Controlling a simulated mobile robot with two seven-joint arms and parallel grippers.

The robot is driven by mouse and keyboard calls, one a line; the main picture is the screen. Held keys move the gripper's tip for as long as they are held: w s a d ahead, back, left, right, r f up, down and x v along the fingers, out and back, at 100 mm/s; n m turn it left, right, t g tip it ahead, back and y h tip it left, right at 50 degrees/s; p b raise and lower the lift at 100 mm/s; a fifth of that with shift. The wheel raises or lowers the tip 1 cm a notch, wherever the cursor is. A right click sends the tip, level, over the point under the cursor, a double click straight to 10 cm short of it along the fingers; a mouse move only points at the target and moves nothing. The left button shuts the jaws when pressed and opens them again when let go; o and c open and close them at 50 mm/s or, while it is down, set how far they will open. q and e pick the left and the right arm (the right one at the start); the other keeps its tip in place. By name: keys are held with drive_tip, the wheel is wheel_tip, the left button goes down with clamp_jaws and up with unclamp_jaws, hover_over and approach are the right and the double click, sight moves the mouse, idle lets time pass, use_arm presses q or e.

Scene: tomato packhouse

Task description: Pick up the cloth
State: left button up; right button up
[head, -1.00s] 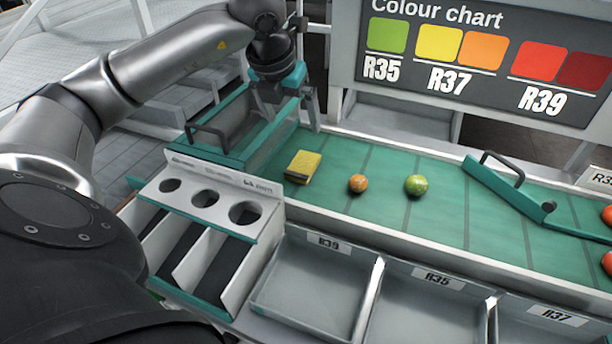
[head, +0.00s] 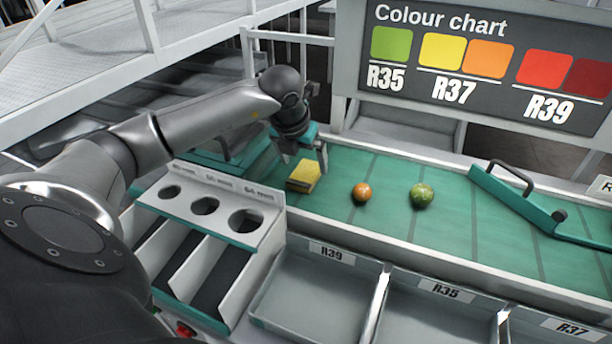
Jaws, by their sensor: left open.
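The cloth (head: 303,176) is a yellow folded pad lying on the green belt (head: 390,170), near its left end. My left gripper (head: 306,161) is open just above and behind the cloth, with one finger to each side of its far part. I cannot tell whether the fingers touch it. Nothing is held between the fingers. My right gripper is not in view.
An orange tomato (head: 361,192) and a green tomato (head: 421,195) sit right of the cloth. A white sizing rack with round holes (head: 222,190) stands front left. A green diverter (head: 520,205) with a handle crosses the belt at right. Labelled trays (head: 318,285) line the front.

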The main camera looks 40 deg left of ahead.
sight(305, 172)
use_arm(q)
drive_tip(key=shift+x, duration=1.75)
drive_tip(key=shift+f+b, duration=0.25)
drive_tip(key=shift+b, duration=0.2)
drive_tip(key=c, duration=1.3)
